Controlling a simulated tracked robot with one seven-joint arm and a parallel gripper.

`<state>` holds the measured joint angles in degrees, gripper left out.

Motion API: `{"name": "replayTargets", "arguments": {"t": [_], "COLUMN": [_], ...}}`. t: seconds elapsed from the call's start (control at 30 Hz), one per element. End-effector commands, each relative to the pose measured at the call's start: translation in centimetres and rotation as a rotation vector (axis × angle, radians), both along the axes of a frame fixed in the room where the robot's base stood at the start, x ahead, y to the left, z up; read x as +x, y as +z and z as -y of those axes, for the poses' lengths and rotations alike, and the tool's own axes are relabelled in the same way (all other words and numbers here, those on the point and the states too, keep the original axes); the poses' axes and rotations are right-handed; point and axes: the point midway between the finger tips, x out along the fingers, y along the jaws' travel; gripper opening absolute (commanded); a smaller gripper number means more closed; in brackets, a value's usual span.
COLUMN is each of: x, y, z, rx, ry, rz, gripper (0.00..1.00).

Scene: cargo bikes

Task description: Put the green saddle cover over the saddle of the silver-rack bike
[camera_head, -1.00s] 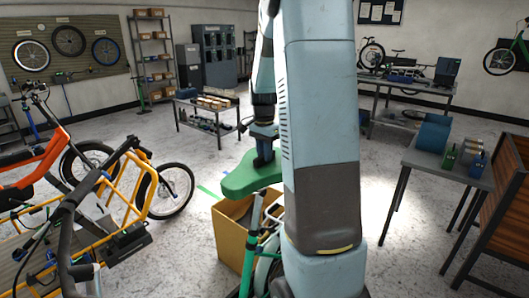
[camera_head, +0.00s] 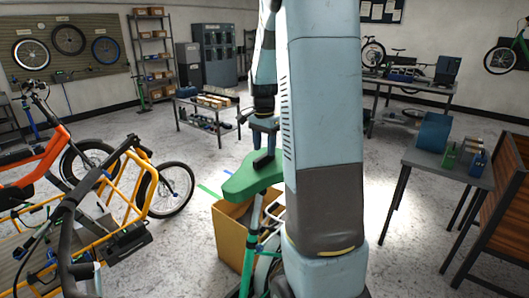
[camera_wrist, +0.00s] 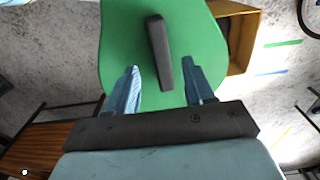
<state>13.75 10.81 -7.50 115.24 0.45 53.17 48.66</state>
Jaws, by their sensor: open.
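The green saddle cover (camera_head: 246,182) sits level at the top of a seat post (camera_head: 257,212) on a green-framed bike (camera_head: 250,248), in front of my arm. The saddle itself is hidden beneath it. A black grip tab (camera_head: 263,160) stands up from the cover's top. My gripper (camera_head: 264,143) is just above the tab, open. In the wrist view the cover (camera_wrist: 120,45) fills the middle, and its tab (camera_wrist: 159,52) lies between my spread blue fingers (camera_wrist: 160,74), apart from both. My arm hides most of the bike, and I cannot see a silver rack.
A tan box (camera_head: 229,235) adjoins the green-framed bike. An orange bike (camera_head: 40,155) and a yellow cargo bike (camera_head: 120,195) stand at left. A grey table (camera_head: 440,168) stands at right, a low bench (camera_head: 205,112) behind. Floor at centre right is clear.

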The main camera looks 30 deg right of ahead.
Motion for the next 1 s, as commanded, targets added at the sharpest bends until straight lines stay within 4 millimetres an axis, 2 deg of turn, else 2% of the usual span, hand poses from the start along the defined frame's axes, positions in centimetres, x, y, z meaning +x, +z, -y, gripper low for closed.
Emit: {"name": "replayTargets", "arguments": {"t": [0.3,0.5,0.7,1.0], "x": [0.0,0.0,0.0,-0.5], "y": [6.4,9.4,10.8,11.4], "z": [-0.1,-0.1,-0.2,-0.7], "rx": [-0.002,-0.001,0.000,-0.001], "ry": [0.000,0.000,0.000,0.022], "rz": [0.004,0.003,0.000,0.009], "gripper": [0.53,0.53,0.53,0.53]}}
